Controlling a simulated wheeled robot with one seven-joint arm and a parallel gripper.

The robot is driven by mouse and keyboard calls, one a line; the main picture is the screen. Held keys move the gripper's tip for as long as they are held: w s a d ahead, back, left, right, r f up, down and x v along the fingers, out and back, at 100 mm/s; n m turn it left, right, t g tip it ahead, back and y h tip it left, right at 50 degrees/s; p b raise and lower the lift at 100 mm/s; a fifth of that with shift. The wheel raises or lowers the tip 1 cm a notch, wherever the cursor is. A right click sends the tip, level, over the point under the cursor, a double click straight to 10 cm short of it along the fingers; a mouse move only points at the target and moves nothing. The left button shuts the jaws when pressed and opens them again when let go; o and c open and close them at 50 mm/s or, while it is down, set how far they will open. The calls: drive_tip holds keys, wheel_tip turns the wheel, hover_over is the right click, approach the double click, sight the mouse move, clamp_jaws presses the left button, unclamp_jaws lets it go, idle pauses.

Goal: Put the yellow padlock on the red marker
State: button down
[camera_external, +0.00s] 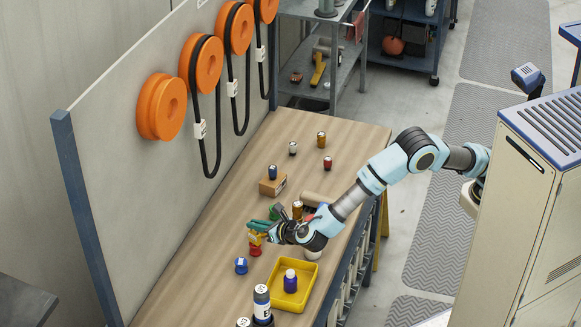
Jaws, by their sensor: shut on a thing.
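My gripper (258,230) is over the middle of the wooden workbench, with its fingers pointing left. It is shut on a small yellow thing that looks like the yellow padlock (254,238). A red thing (255,250), which looks like the red marker, stands on the bench directly below the padlock in the picture. The padlock and the red thing look very close, but I cannot tell whether they touch. The fingers hide part of the padlock.
A yellow tray (275,297) holding a purple item is nearer the camera. A blue item (241,266) stands left of it. A wooden block (272,187) bears a dark blue item. A brown item (297,210) stands close to my wrist. The bench's left side is clear.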

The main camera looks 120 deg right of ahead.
drive_tip(key=shift+f, duration=0.2)
drive_tip(key=c, duration=1)
unclamp_jaws()
drive_tip(key=shift+r, duration=0.1)
drive_tip(key=shift+r, duration=0.15)
drive_tip(key=shift+s+a, duration=0.1)
drive_tip(key=shift+a, duration=0.3)
drive_tip(key=b+v, duration=0.3)
drive_tip(key=v, duration=0.8)
drive_tip(key=shift+r, duration=0.25)
